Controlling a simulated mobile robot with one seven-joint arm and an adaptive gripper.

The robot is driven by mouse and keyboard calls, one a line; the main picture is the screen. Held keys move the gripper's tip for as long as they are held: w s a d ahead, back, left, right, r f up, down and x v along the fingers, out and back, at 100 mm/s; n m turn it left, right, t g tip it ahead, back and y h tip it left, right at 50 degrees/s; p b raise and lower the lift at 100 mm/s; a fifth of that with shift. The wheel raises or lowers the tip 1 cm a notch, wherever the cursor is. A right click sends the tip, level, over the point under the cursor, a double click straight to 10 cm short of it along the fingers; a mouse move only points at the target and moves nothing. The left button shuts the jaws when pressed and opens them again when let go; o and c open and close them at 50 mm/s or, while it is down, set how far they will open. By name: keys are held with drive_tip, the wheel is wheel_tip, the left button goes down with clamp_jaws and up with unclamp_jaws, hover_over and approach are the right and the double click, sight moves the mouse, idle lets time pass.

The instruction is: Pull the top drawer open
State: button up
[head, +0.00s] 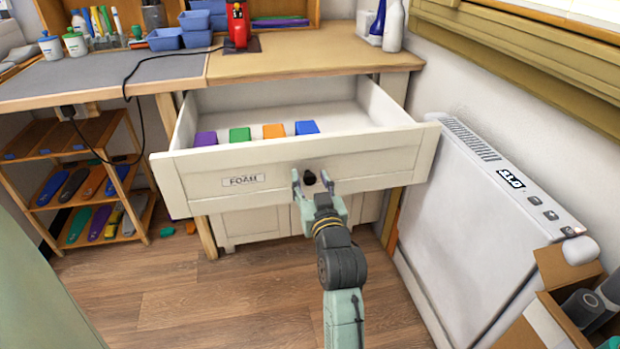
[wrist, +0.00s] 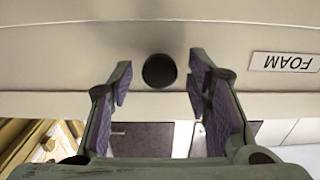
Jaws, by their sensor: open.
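The top drawer (head: 375,160) is a cream drawer under the wooden worktop, with a FOAM label (head: 243,180) on its front. It stands pulled well out, and its inside shows. Its round black knob (head: 310,178) also shows in the wrist view (wrist: 159,71). My gripper (head: 311,177) is at the drawer front, with its fingers open on either side of the knob. In the wrist view the open fingers (wrist: 158,85) leave a gap to the knob on both sides and do not touch it.
Purple, green, orange and blue blocks (head: 275,132) lie in the drawer. A closed cabinet (head: 255,222) is below it. A white heater (head: 480,230) stands close on the right, with a cardboard box (head: 560,290) nearby. A shelf rack (head: 75,190) is at left. The wooden floor (head: 220,300) in front is clear.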

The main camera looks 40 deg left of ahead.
drive_tip(key=v, duration=0.6)
idle(0.4)
